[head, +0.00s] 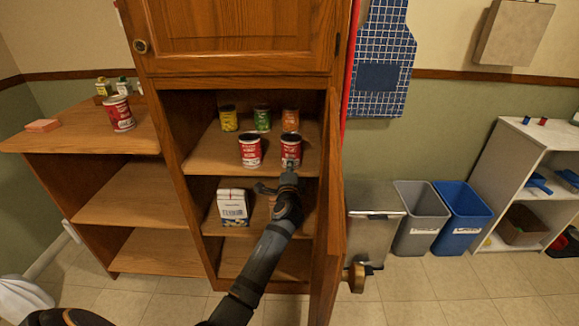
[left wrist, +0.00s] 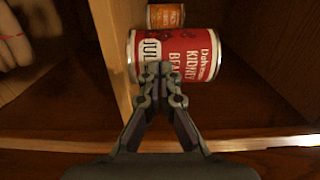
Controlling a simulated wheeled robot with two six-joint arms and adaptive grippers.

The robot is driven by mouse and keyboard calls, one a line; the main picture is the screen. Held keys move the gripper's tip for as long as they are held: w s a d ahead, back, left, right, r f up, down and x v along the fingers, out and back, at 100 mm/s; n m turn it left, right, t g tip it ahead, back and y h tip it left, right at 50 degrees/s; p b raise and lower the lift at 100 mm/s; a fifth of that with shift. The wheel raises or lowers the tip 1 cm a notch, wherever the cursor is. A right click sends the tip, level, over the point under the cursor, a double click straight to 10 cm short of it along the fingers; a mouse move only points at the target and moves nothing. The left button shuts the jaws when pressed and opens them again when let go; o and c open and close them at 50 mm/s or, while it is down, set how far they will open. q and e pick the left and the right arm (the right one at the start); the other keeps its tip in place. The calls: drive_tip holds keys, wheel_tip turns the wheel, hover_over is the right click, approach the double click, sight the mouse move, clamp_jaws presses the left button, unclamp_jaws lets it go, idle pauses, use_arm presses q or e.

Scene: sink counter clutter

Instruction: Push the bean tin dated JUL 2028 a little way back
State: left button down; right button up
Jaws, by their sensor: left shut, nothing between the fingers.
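A red-and-white bean tin (head: 291,147) stands at the right front of the upper cabinet shelf. In the left wrist view this tin (left wrist: 205,55) shows "KIDNEY BEANS" lettering and a white patch reading "JUL"; the rest of the date is hidden behind my fingers. My left gripper (head: 289,169) is shut and empty, with its fingertips (left wrist: 160,70) right at the tin's front; I cannot tell whether they touch it. A similar red-and-white tin (head: 250,153) stands to its left, its date unreadable. My right gripper is not in view.
Behind stand a yellow tin (head: 229,118), a green tin (head: 262,118) and an orange tin (head: 290,120), also in the wrist view (left wrist: 165,15). The open cabinet door (head: 329,210) is close on the right. A carton (head: 233,207) sits on the lower shelf.

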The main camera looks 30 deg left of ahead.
sight(290, 154)
use_arm(q)
drive_tip(key=b+x, duration=0.3)
drive_tip(key=x, duration=0.4)
drive_tip(key=shift+f, duration=0.2)
drive_tip(key=shift+w+a+r, duration=0.15)
drive_tip(key=shift+w+r, duration=0.05)
drive_tip(key=shift+w, duration=0.05)
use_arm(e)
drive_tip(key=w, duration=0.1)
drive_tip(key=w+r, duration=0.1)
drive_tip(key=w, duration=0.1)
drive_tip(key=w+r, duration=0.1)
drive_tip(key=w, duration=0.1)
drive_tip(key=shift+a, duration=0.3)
